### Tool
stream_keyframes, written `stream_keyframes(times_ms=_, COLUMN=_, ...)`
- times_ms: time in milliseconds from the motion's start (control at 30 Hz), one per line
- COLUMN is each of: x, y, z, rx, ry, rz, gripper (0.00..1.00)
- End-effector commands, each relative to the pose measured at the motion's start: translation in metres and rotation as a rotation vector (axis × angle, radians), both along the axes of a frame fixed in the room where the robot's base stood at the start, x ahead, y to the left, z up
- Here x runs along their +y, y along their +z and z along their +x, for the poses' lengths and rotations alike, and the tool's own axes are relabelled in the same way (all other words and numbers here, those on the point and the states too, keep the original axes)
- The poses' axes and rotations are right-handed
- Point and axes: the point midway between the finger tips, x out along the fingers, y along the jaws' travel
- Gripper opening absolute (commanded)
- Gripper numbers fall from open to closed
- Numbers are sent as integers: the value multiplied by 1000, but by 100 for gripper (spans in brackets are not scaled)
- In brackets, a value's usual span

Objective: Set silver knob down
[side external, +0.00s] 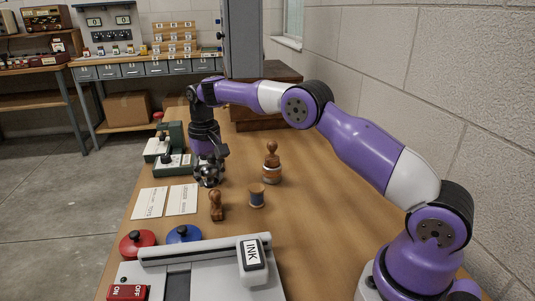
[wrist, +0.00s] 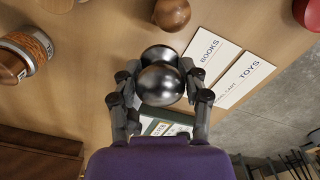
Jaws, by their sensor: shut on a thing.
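My gripper (side external: 208,174) points down over the table, behind the two white cards in the side view. It is shut on the silver knob (wrist: 160,84), a shiny dark metal ball between the fingers in the wrist view (wrist: 160,92). A second rounded silver part (wrist: 160,54) shows just beyond it, partly hidden by the ball. In the side view the fingers cover much of the silver knob, and I cannot tell whether its underside touches the table.
White cards reading BOOKS (wrist: 212,52) and TOYS (wrist: 244,80) lie nearby. Green-and-white machines (side external: 172,160) stand behind left. Red (side external: 137,243) and blue (side external: 184,234) knobs and a grey press (side external: 205,262) are in front.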

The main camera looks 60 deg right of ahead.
Motion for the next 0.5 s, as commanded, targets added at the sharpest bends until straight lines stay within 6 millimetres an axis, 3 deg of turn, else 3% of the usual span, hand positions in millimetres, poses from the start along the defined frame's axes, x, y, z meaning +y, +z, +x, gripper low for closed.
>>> stream_keyframes(times_ms=200, x=-21, y=-14, z=10, rx=-1, ry=0, rz=0, gripper=1)
stream_keyframes(times_ms=333, x=-24, y=-21, z=10, rx=1, ry=0, rz=0, gripper=1)
stream_keyframes(times_ms=500, x=-23, y=-48, z=10, rx=3, ry=1, rz=1, gripper=1)
